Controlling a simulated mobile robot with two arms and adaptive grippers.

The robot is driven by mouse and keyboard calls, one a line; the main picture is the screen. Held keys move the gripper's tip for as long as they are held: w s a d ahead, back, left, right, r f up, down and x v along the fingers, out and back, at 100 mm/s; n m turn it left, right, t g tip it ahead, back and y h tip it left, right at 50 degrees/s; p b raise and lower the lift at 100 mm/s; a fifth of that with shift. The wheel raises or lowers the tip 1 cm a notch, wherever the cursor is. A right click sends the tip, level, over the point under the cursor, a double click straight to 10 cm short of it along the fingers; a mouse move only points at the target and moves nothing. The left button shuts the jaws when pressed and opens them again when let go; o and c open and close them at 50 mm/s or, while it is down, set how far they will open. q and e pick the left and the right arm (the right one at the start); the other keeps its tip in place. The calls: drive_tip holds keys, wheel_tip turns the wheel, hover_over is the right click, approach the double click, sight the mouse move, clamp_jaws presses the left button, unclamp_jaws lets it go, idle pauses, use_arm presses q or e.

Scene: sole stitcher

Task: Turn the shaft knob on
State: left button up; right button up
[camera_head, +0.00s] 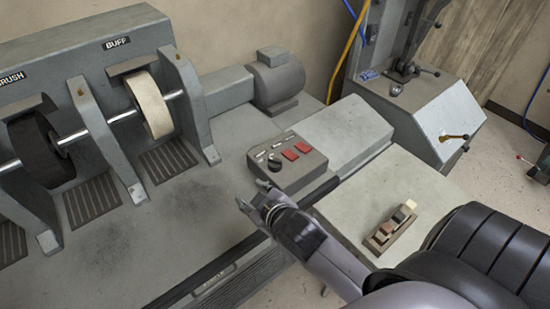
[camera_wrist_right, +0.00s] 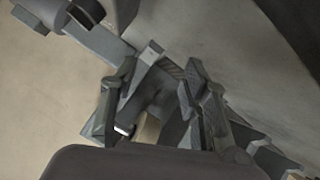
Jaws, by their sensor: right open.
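The black shaft knob (camera_head: 274,164) sits on the left part of a dark grey control box (camera_head: 288,180), beside red buttons (camera_head: 296,151). Which way the knob points is too small to tell. My right gripper (camera_head: 256,204) is open and empty in the head view, in front of and left of the box. It appears apart from the knob. In the right wrist view the two fingers of my right gripper (camera_wrist_right: 158,78) stand spread. I cannot make out the knob in that view. My left gripper is in neither view.
The grey machine bed (camera_head: 225,180) carries a buffing wheel (camera_head: 151,104) and a dark brush wheel on a shaft (camera_head: 72,137) at the left. A motor (camera_head: 275,80) stands behind the box. A side table (camera_head: 425,187) holds a small brown-and-white object (camera_head: 391,226).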

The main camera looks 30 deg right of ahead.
drive_tip(key=w+a+r+n+t+y, duration=0.3)
drive_tip(key=w+a+r+n+t, duration=0.15)
drive_tip(key=r, duration=0.55)
drive_tip(key=w+a+r+n+t+y, duration=0.3)
drive_tip(key=w+r+n+t, duration=0.15)
drive_tip(key=r, duration=0.45)
drive_tip(key=s+a+r+n+g+y, duration=0.1)
drive_tip(key=a+r+n+g+y, duration=0.3)
drive_tip(key=a+n+g+y, duration=0.55)
drive_tip(key=s+a+r+n+g+y, duration=0.25)
drive_tip(key=n+y, duration=0.35)
drive_tip(key=n, duration=0.8)
drive_tip(key=n+g+h, duration=0.9)
drive_tip(key=h, duration=1.2)
approach(275, 160)
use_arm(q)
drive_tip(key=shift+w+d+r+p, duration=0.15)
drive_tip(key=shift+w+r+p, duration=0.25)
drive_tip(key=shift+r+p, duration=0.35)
use_arm(e)
drive_tip(key=shift+y, duration=0.25)
drive_tip(key=f, duration=1)
drive_tip(key=shift+s+d, duration=0.1)
drive_tip(key=shift+d, duration=0.15)
